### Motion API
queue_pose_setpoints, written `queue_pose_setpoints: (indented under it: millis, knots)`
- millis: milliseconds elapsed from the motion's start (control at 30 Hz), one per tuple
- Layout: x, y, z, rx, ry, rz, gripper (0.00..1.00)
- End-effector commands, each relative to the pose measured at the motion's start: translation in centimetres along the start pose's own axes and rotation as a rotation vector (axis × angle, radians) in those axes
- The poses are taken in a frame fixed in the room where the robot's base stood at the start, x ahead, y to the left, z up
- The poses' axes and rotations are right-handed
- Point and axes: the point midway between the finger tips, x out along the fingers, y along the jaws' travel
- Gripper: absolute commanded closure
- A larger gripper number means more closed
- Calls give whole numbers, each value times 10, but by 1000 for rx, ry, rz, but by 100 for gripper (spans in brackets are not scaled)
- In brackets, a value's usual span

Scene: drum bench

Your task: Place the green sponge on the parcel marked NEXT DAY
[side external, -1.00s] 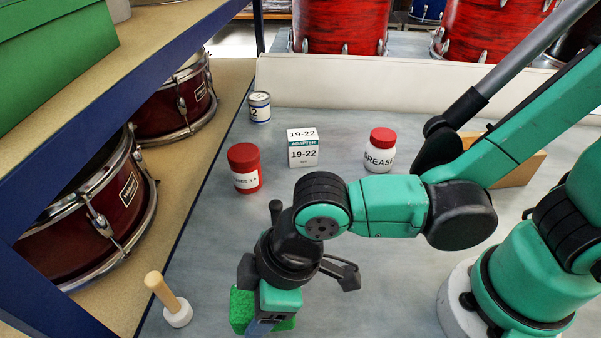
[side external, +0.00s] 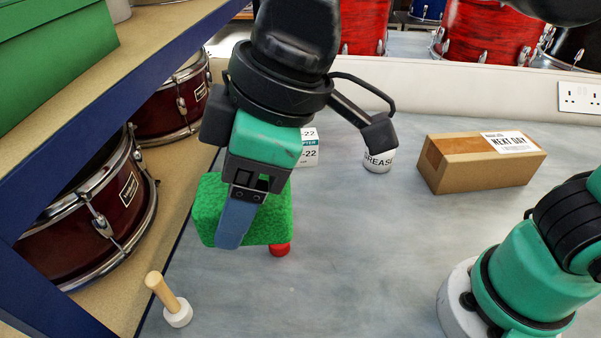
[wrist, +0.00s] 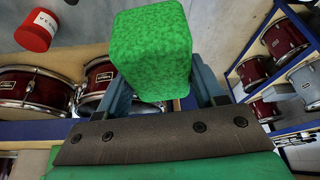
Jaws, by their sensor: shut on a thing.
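My gripper (side external: 238,215) is shut on the green sponge (side external: 270,210) and holds it up above the bench. In the wrist view the sponge (wrist: 152,48) sits between the two blue fingers. The parcel marked NEXT DAY (side external: 480,172) is a brown cardboard box with a white label on its top. It lies on the bench at the right, well apart from the sponge. The top of the parcel is bare apart from the label and tape.
A grease jar (side external: 378,160) and a white adapter box (side external: 309,150) stand behind my gripper, partly hidden. A wooden-handled mallet (side external: 170,300) stands at front left. The bench between sponge and parcel is mostly clear.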

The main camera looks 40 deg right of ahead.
Motion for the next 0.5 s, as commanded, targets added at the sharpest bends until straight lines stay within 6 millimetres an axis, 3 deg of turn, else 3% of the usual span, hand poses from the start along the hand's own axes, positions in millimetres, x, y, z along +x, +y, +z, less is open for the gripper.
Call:
queue_pose_setpoints:
  millis: [133,267,500]
  knots:
    - [-12,48,4,143,0,60,87]
    - [-29,106,20,321,0,134,87]
    - [-73,198,77,659,0,273,87]
